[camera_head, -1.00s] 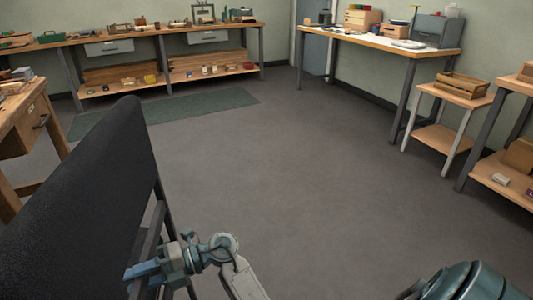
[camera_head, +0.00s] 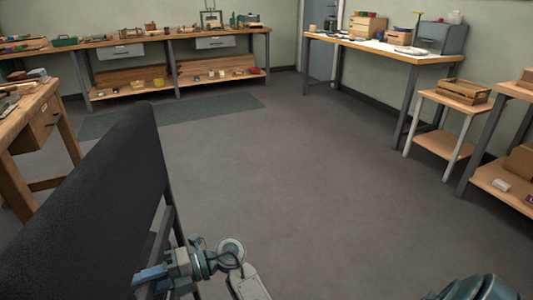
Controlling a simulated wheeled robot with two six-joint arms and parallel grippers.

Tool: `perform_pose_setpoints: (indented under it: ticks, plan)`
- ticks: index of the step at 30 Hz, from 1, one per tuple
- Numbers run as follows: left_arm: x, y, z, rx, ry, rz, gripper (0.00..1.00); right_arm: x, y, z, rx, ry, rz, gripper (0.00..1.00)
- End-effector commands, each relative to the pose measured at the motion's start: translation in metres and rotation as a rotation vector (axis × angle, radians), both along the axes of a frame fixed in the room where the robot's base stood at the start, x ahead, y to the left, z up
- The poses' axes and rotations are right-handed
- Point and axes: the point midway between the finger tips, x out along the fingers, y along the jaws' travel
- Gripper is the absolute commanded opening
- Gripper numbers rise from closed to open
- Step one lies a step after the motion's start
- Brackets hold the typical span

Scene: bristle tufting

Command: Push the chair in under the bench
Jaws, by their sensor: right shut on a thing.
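The chair shows as a tall black backrest (camera_head: 85,215) with dark frame bars, large at the lower left. Its seat and legs are hidden or out of frame. My right gripper (camera_head: 148,278) is shut on the chair's dark frame at the backrest's right edge, low in the picture. The exact grip point is partly hidden. My left gripper is out of view.
A long workbench (camera_head: 165,42) with a lower shelf lines the back wall, a green mat (camera_head: 215,112) before it. Another workbench (camera_head: 385,48), a small stand (camera_head: 452,102) and a shelf (camera_head: 512,180) line the right. The middle floor (camera_head: 300,185) is clear.

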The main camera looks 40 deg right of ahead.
Motion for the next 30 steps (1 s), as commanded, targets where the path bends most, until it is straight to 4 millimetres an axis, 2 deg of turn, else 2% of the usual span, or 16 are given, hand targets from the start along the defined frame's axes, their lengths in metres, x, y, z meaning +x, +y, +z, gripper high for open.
perform_pose_setpoints:
  ticks: [5,6,9,10,24,30]
  plan:
    - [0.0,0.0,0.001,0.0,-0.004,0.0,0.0,0.002,-0.001,-0.001,-0.003,0.004,-0.008,0.0]
    - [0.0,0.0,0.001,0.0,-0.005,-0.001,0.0,0.002,-0.001,-0.001,-0.003,0.003,-0.009,0.4]
    - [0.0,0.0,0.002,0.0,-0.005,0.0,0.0,0.002,0.0,0.0,-0.001,0.001,-0.008,0.6]
    - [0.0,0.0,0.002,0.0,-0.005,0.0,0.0,0.002,0.0,0.0,-0.001,0.001,-0.008,0.62]
    - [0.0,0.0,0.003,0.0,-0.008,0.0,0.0,0.002,-0.001,0.003,0.002,-0.002,-0.007,0.62]
    - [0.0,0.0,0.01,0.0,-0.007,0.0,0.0,-0.003,-0.026,0.003,-0.002,-0.002,-0.007,0.62]
